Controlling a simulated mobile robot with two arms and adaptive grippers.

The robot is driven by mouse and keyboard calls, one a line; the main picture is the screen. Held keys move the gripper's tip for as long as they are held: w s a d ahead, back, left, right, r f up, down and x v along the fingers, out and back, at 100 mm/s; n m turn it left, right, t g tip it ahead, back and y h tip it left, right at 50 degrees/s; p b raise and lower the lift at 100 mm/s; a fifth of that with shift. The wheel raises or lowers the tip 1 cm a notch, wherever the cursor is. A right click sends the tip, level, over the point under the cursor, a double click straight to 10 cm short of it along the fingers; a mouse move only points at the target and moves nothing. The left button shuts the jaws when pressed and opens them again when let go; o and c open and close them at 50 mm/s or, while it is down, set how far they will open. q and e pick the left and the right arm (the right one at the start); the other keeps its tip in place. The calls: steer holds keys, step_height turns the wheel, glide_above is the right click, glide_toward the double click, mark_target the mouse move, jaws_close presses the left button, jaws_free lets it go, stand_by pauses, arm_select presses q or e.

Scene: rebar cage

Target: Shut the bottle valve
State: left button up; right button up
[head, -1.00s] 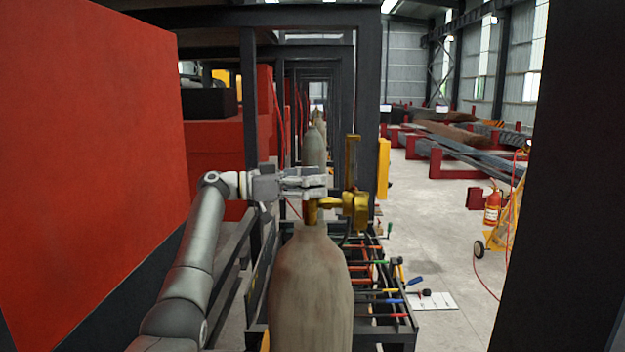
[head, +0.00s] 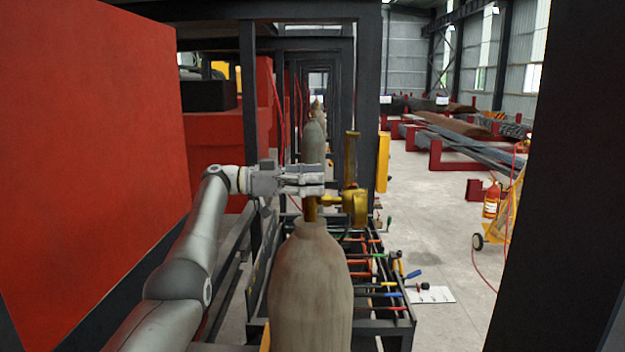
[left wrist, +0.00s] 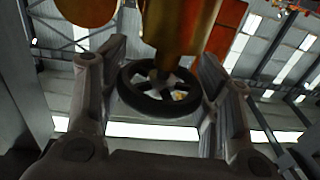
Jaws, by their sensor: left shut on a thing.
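A grey gas bottle (head: 310,285) stands upright in front of me in the head view. A brass valve (head: 310,210) rises from its neck, with a brass regulator (head: 352,204) on its right side. My left gripper (head: 318,181) is at the top of the valve, reaching in from the left. In the left wrist view, a black spoked handwheel (left wrist: 152,106) sits between its two fingers, below the brass valve body (left wrist: 178,30) in the picture. The left gripper is shut on the handwheel. The head view mostly hides the wheel behind the fingers. My right gripper is not in view.
A rack of coloured-handled tools (head: 385,295) stands right of the bottle. A large red panel (head: 90,150) fills the left. A dark post (head: 565,150) stands at the right. More bottles (head: 314,143) stand behind. The floor to the right is mostly clear.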

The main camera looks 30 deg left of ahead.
arm_select(q)
steer(key=o, duration=1.1)
steer(key=shift+c, duration=0.2)
steer(key=v, duration=0.7)
steer(key=shift+a, duration=0.25)
steer(key=shift+s+d, duration=0.1)
